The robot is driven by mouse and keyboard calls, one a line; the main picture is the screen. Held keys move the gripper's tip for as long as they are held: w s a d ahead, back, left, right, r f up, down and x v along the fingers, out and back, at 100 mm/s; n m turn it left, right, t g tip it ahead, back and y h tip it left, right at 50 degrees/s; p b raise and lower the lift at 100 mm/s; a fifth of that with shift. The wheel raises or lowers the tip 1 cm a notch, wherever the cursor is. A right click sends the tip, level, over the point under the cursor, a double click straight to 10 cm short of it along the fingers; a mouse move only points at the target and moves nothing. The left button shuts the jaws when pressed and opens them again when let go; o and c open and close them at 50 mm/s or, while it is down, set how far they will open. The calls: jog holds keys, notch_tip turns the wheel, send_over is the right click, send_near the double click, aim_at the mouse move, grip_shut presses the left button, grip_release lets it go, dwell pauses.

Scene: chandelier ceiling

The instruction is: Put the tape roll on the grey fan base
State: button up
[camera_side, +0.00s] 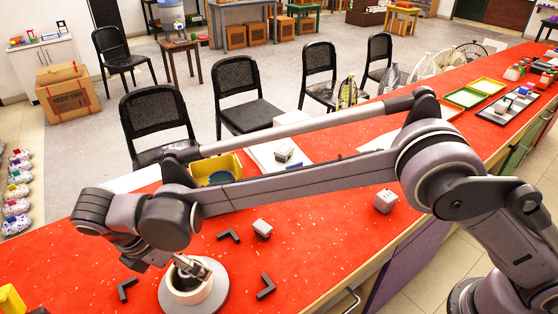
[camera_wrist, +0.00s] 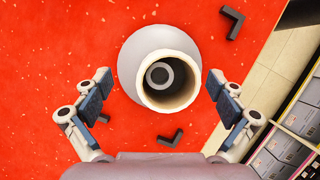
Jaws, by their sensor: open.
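The grey fan base (camera_side: 219,301) is a flat round disc on the red table at the bottom of the side view. It also shows in the wrist view (camera_wrist: 130,62). The tape roll (camera_side: 194,297), a cream ring, sits on this disc. My gripper (camera_side: 187,268) is above the roll, pointing down. In the wrist view its open fingers (camera_wrist: 160,92) are on either side of the roll, apart from it, with nothing held.
Dark L-shaped brackets (camera_side: 266,287) lie around the base, with another at the left (camera_side: 127,289). Pale cubes (camera_side: 262,229) and (camera_side: 386,202) stand on the table. A yellow bin (camera_side: 233,163) is behind my arm. The table edge and floor are at the right in the wrist view.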

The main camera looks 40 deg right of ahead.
jog(key=v, duration=1.3)
jog(key=w+d+r+m+y, duration=0.1)
jog(key=w+d+r+m, duration=0.2)
jog(key=d, duration=0.4)
jog(key=w+d+r+m+y, duration=0.1)
jog(key=w+d+r+m, duration=0.15)
jog(key=d, duration=0.45)
jog(key=s+d+m+t+y, duration=0.15)
jog(key=d+m, duration=0.35)
jog(key=d, duration=0.7)
jog(key=s+d+f+m+t, duration=0.2)
jog(key=s+d+f+m, duration=0.3)
jog(key=d, duration=0.4)
jog(key=s+d+f+m+t, duration=0.2)
jog(key=s+d+f+m, duration=0.3)
jog(key=s+d+m, duration=0.2)
jog(key=s+d, duration=0.1)
jog(key=d, duration=0.1)
jog(key=shift+s+d+f+y, duration=0.25)
jog(key=shift+s+d+y, duration=0.1)
